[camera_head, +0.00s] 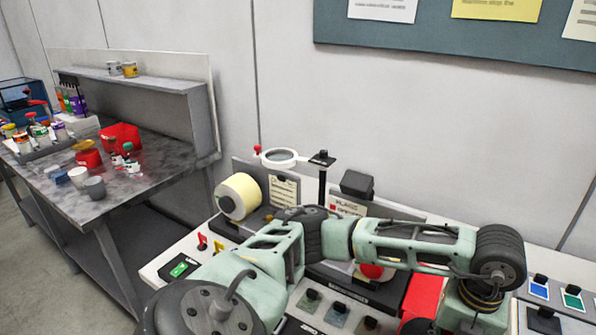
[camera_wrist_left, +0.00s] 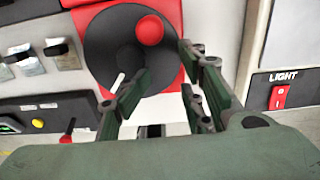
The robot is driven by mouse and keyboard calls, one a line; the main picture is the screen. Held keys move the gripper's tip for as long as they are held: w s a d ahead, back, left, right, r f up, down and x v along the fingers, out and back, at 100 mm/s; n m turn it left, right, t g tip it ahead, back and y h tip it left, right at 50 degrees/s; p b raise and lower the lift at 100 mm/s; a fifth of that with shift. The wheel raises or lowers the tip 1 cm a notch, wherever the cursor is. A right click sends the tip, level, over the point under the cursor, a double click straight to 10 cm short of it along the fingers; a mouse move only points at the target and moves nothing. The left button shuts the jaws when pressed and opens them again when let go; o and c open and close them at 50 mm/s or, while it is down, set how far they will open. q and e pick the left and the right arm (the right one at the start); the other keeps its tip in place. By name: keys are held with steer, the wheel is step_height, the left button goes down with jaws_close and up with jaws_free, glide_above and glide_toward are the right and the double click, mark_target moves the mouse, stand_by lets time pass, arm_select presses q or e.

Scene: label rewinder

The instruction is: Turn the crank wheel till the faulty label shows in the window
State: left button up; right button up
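The crank wheel (camera_wrist_left: 103,48) is a dark grey disc with a red ball knob (camera_wrist_left: 150,30) near its upper right edge in the left wrist view. It sits on a red housing (camera_wrist_left: 172,14); a red housing also shows in the head view (camera_head: 422,298), partly behind my arm. My left gripper (camera_wrist_left: 166,72) is open, its fingers apart in front of the wheel and below the knob, with nothing seen between them. The knob looks free of the fingers; the distance is unclear. In the head view my left arm hides the gripper and the wheel. I cannot make out the window or a faulty label.
A pale label roll (camera_head: 240,194) and a ring magnifier (camera_head: 283,157) stand at the machine's back. A red light switch (camera_wrist_left: 279,97) is right of the wheel. A small red lever (camera_wrist_left: 67,130) is at lower left. A cluttered grey bench (camera_head: 150,190) stands left.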

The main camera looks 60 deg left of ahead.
arm_select(q)
step_height(320, 180, up, 9)
steer(key=p, duration=0.5)
steer(key=shift+f, duration=0.2)
stand_by(0.4)
